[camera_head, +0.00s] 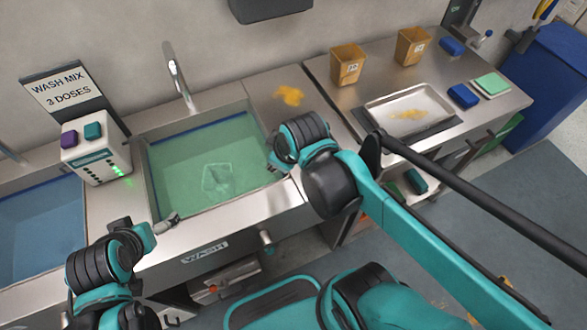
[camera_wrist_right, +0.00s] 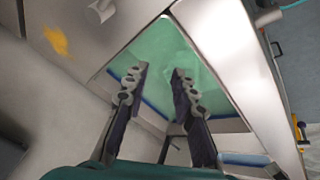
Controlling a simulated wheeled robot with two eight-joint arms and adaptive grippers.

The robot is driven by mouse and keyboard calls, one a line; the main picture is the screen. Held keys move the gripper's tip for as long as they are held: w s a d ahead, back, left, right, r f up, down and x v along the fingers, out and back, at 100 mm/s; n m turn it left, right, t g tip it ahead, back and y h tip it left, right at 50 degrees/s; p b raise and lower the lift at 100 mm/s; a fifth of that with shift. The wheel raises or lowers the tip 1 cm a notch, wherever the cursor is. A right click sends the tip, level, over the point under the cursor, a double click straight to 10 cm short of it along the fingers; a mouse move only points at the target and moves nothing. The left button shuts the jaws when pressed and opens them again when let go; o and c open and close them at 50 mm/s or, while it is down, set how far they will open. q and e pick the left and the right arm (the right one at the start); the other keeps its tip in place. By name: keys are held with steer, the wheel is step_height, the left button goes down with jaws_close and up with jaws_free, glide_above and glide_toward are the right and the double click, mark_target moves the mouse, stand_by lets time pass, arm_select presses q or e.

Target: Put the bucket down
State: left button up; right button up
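Two tan-orange square buckets stand upright on the steel counter at the back: one (camera_head: 348,66) left, one (camera_head: 412,47) right. Each has a small label that I cannot read. A pale, see-through container-like shape (camera_head: 217,181) lies in the green water of the wash sink (camera_head: 146,190); I cannot tell whether it is a bucket. My right gripper (camera_head: 274,158) is over the sink's right edge. The right wrist view shows its two fingers (camera_wrist_right: 160,80) apart, with nothing between them. My left gripper (camera_head: 163,226) is at the sink's front left corner; its fingers are not clear and no bucket shows there.
An orange smear (camera_head: 289,95) marks the counter right of the sink. A steel tray (camera_head: 431,104) with orange residue, blue blocks (camera_head: 463,96) and a green pad (camera_head: 491,84) lie farther right. A dosing box (camera_head: 97,155) stands left of the sink. A blue bin (camera_head: 553,80) stands far right.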

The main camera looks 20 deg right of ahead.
steer(key=s+m, duration=0.1)
steer(key=m, duration=0.1)
steer(key=s+d+m+t, duration=0.1)
steer(key=s+m, duration=0.1)
steer(key=m, duration=0.1)
steer(key=s+d+m, duration=0.1)
steer(key=m, duration=0.1)
steer(key=shift+s+d+t, duration=0.15)
steer(key=shift+s+t, duration=0.15)
steer(key=shift+s, duration=0.05)
stand_by(1.9)
